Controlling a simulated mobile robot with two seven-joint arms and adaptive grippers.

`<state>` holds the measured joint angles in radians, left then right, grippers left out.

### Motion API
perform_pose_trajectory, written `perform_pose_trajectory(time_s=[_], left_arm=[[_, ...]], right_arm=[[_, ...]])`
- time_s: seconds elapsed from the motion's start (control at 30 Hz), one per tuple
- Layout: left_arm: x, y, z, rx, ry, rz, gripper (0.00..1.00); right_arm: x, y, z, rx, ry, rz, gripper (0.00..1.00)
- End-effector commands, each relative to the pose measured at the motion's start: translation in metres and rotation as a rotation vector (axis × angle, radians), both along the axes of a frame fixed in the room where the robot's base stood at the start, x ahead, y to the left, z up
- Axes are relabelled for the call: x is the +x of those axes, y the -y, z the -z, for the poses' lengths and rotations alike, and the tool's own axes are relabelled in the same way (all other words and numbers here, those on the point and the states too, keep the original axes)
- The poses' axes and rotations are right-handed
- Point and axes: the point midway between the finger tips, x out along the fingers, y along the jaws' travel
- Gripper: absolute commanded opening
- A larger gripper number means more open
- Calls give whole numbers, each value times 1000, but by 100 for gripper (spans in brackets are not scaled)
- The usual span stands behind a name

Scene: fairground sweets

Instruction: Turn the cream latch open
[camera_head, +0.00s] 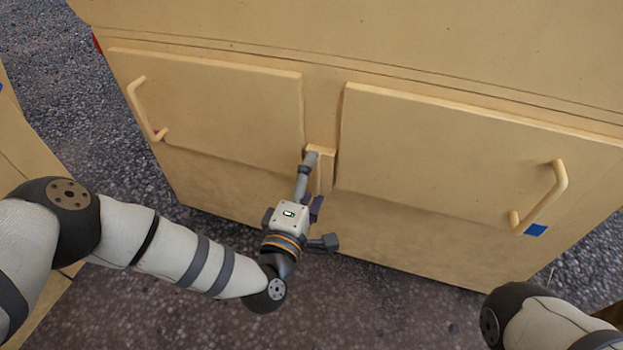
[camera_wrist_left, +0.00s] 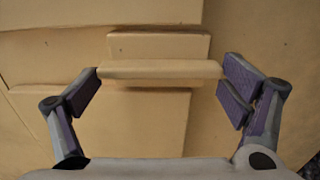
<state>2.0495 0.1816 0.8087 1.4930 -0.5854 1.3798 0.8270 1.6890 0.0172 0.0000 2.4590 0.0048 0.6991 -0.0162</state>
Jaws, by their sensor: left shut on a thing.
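The cream latch (camera_head: 327,168) sits on the front of a cream cabinet, in the gap between two door panels. In the left wrist view the latch (camera_wrist_left: 160,69) is a pale bar lying across the picture, over a cream block. My left gripper (camera_head: 314,180) is at the latch, shut on it. In the left wrist view the fingers of my left gripper (camera_wrist_left: 162,76) are at the two ends of the bar. In the head view the fingers partly hide the latch. My right gripper is out of view.
The left door (camera_head: 220,110) has a cream handle (camera_head: 143,108) at its left; the right door (camera_head: 440,150) has a handle (camera_head: 545,198) at its right, near a blue patch (camera_head: 536,230). Both doors look closed. Dark speckled ground (camera_head: 400,310) lies below the cabinet.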

Motion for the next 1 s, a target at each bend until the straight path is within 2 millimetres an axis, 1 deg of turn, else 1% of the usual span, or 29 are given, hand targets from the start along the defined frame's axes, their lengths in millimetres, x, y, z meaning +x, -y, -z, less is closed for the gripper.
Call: perform_pose_trajectory(time_s=[0.03, 0.43, 0.47, 0.5, 0.83, 0.93, 1.0], left_arm=[[-2, 3, 1, -6, -6, 8, 64], [-2, 3, 1, -12, -8, 8, 64], [-2, 3, 1, -12, -8, 8, 96], [-2, 3, 1, -12, -7, 8, 100], [-2, 1, 0, -9, -5, 3, 100], [-14, -3, 1, -9, -7, 4, 100], [-30, -8, 1, -10, -9, 4, 100]], right_arm=[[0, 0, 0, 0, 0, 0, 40], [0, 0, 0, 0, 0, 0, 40], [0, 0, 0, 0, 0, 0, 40], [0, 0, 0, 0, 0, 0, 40], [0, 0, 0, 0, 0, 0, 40], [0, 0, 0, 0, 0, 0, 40], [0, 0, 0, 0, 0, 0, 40]])
